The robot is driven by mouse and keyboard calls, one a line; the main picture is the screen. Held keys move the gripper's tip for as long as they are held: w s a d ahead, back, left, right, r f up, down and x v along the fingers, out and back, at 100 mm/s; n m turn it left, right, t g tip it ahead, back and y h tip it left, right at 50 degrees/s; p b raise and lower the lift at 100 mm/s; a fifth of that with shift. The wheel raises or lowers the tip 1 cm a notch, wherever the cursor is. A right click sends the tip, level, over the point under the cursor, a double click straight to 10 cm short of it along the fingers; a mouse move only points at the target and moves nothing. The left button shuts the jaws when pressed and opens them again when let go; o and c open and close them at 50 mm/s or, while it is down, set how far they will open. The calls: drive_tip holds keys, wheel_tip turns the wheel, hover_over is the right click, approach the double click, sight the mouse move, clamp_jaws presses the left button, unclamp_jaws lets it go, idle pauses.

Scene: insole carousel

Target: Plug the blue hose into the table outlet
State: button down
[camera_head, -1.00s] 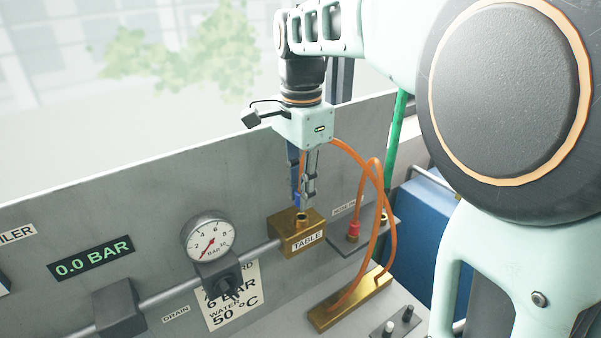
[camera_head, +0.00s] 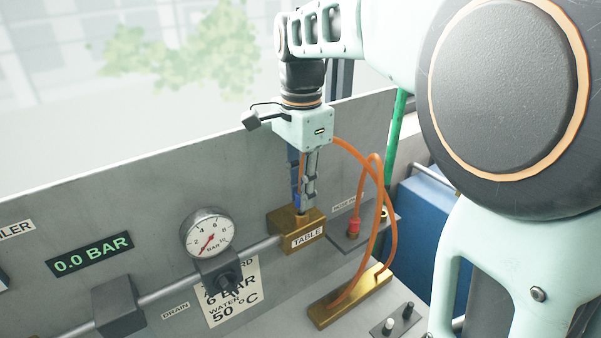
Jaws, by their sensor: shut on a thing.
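My gripper (camera_head: 303,196) points down, its fingers close together and shut on the blue-marked end of an orange hose (camera_head: 372,165). A little blue (camera_head: 296,199) shows between and beside the fingertips. The fingertips are right over the brass outlet block labelled TABLE (camera_head: 296,235). The hose end appears to meet the top of the block at its opening. The fingers hide the opening, so I cannot tell how deep the end sits. The hose loops from behind my gripper down to the right.
A brass bar (camera_head: 350,297) lies below the looping hose. A red hose end (camera_head: 354,228) stands on a grey shelf at right. A pressure gauge (camera_head: 207,236) and a pipe (camera_head: 255,251) are left of the outlet. The grey panel (camera_head: 150,195) stands behind.

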drive_tip(key=shift+f+b, duration=0.5)
drive_tip(key=shift+f, duration=0.4)
drive_tip(key=c, duration=1.7)
unclamp_jaws()
drive_tip(key=shift+c, duration=0.2)
wheel_tip(320, 180, up, 12)
